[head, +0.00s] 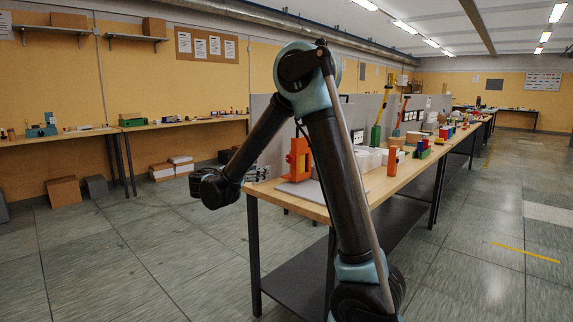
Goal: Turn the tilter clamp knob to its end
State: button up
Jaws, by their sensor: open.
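An orange upright device (299,158) stands on a light grey plate near the close left end of the long workbench. It may be the tilter, but I cannot make out a clamp knob on it. My arm rises in front of the bench and bends down to the left. My gripper (236,184) is dark and small in the picture. It hangs off the bench's left end, left of the orange device and apart from it. It is open, and I see nothing held in it. My arm hides part of the bench just right of the device.
The workbench (375,189) holds an orange cylinder (392,161), white containers (368,158) and several coloured parts farther back. A grey panel (266,128) stands behind the device. Cardboard boxes (64,191) lie by the left wall.

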aim_at(288, 160)
jog(key=x, duration=1.7)
jog(key=shift+w+f, duration=0.1)
jog(key=shift+w, duration=0.1)
jog(key=c, duration=1.1)
